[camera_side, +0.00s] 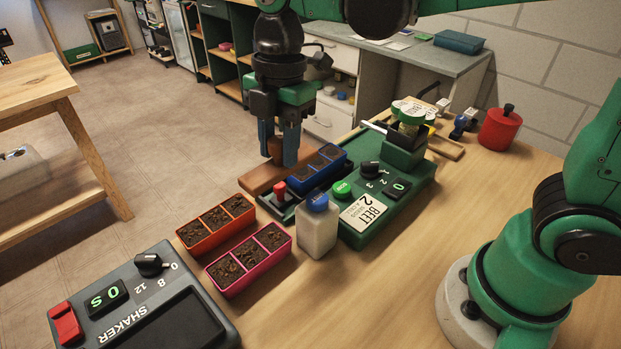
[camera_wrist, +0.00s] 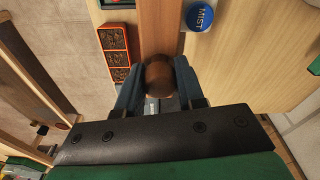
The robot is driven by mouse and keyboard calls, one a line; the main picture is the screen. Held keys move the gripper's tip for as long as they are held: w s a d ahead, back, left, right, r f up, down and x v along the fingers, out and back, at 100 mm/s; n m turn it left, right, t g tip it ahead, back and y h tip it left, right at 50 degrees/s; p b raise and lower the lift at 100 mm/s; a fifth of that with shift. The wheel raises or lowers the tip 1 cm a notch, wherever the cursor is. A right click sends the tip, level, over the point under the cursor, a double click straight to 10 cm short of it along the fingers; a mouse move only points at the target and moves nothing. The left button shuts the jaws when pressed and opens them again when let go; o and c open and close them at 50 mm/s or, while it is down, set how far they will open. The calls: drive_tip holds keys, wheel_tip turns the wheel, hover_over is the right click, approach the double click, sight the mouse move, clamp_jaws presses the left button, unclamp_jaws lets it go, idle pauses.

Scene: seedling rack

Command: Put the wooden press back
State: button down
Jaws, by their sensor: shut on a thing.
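My gripper (camera_side: 280,160) points down over the back left edge of the table and is shut on the wooden press. The press (camera_side: 276,152) is mostly hidden by the fingers in the side view. In the wrist view its round brown top (camera_wrist: 158,76) sits between the two fingertips (camera_wrist: 160,88). A reddish-brown wooden board (camera_side: 262,178) lies below the gripper, and it also shows in the wrist view (camera_wrist: 160,28). I cannot tell whether the press touches the board.
A blue seedling tray (camera_side: 322,166) stands close right of my gripper, near a red knob (camera_side: 280,190). The green seeder (camera_side: 385,205), white bottle (camera_side: 317,228), orange tray (camera_side: 216,222), pink tray (camera_side: 249,259) and shaker (camera_side: 150,305) stand nearer. Bare table lies at front right.

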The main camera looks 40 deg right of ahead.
drive_tip(key=s+a, duration=0.7)
drive_tip(key=s, duration=0.2)
drive_tip(key=shift+w+a+f, duration=0.1)
drive_tip(key=shift+f, duration=3)
drive_tip(key=shift+w+a+f, duration=0.1)
drive_tip(key=shift+f, duration=3)
drive_tip(key=shift+f, duration=0.6)
drive_tip(key=shift+c, duration=2.3)
unclamp_jaws()
drive_tip(key=shift+r, duration=0.15)
